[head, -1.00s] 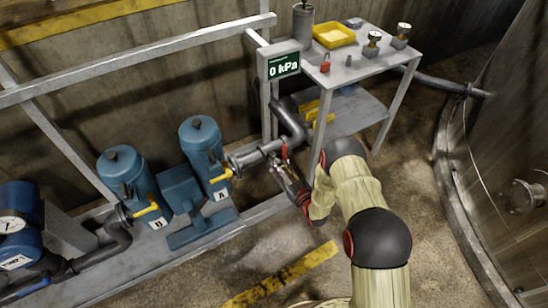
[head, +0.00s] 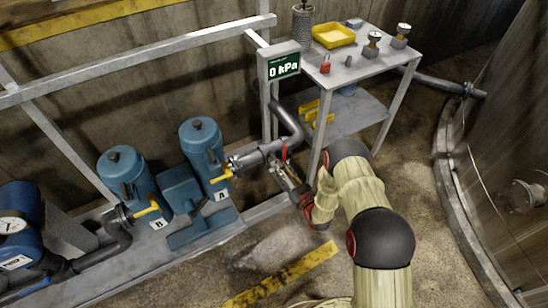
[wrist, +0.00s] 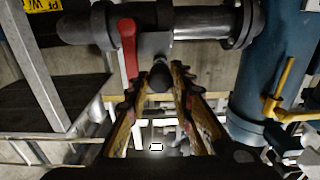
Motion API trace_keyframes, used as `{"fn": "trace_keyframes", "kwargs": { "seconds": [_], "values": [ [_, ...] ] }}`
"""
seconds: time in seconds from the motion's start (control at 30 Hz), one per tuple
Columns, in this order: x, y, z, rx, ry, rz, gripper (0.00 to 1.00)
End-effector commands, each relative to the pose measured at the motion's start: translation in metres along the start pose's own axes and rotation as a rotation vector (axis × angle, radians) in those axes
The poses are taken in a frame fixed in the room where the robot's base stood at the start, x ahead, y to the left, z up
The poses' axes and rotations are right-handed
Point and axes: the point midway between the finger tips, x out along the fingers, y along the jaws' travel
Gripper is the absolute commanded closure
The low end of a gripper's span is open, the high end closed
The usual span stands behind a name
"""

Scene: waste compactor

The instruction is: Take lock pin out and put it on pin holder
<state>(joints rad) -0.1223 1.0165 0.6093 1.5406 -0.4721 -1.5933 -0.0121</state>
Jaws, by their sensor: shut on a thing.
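My gripper (wrist: 158,82) is at the dark pipe (wrist: 200,22), with its fingers on both sides of a dark round-headed pin (wrist: 160,76), which looks like the lock pin. The gripper is shut on it. The pin sits just below the pipe's grey bracket, beside a red lever (wrist: 128,45); I cannot tell whether it is still seated. In the head view my gripper (head: 277,168) is below the red lever (head: 284,153), in front of the table. I cannot pick out the pin holder for certain; a small grey peg (head: 348,61) stands on the table.
The metal table (head: 375,68) holds a yellow tray (head: 334,35), a red padlock (head: 325,66) and two gauges. A display (head: 284,66) reads 0 kPa. Blue pump A (head: 205,150) is left of my gripper, with a yellow handle (wrist: 285,85). A grey frame post stands close by.

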Motion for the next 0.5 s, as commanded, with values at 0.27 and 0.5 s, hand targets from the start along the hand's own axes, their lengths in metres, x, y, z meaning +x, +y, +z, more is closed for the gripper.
{"fn": "trace_keyframes", "kwargs": {
  "seconds": [0.27, 0.5],
  "values": [
    [-0.011, 0.000, 0.000, 0.001, 0.000, 0.001, 1.00],
    [-0.019, 0.000, 0.000, 0.001, -0.001, 0.000, 1.00]
  ]
}}
